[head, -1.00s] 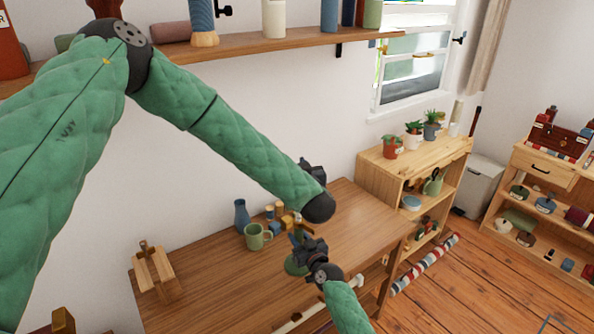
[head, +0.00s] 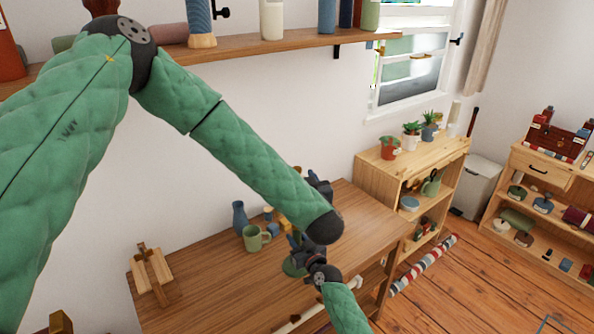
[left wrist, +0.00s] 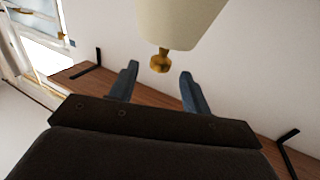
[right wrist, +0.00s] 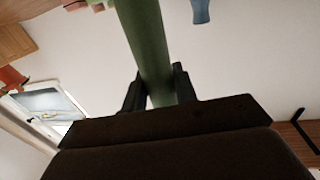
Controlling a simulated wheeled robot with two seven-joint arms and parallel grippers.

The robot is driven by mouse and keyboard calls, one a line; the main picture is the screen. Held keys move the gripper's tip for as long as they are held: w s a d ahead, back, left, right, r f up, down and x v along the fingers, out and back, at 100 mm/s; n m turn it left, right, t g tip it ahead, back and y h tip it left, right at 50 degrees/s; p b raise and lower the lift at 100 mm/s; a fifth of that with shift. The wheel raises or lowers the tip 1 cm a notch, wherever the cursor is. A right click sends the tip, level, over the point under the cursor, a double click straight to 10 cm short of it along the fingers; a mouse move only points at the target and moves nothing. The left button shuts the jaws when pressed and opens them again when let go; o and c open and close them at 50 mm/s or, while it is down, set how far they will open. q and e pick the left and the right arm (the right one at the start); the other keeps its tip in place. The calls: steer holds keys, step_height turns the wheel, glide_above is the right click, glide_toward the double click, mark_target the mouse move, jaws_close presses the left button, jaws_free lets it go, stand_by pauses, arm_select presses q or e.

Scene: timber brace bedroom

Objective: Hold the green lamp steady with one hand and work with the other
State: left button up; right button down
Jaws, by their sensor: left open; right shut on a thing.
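The green lamp's round base (head: 292,268) stands on the wooden desk (head: 215,290), largely hidden by my right arm and gripper. My right gripper (head: 298,243) is shut on the lamp's green stem (right wrist: 147,40); the stem runs between its fingers in the right wrist view. My left gripper (head: 319,187) is above and behind, partly hidden by its own wrist. In the left wrist view its fingers (left wrist: 159,82) are open, with a brass knob (left wrist: 160,61) below a cream tapered piece (left wrist: 178,22) appearing between them. I cannot tell whether they touch it.
A green mug (head: 256,238) and a blue vase (head: 239,217) stand left of the lamp. A wooden stand (head: 152,272) is at the desk's left. A shelf unit with potted plants (head: 390,147) adjoins on the right. A wall shelf (head: 270,46) runs above. The desk's left middle is clear.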

arm_select(q)
steer(key=shift+v, duration=2.8)
arm_select(e)
steer(key=c, duration=1)
jaws_free()
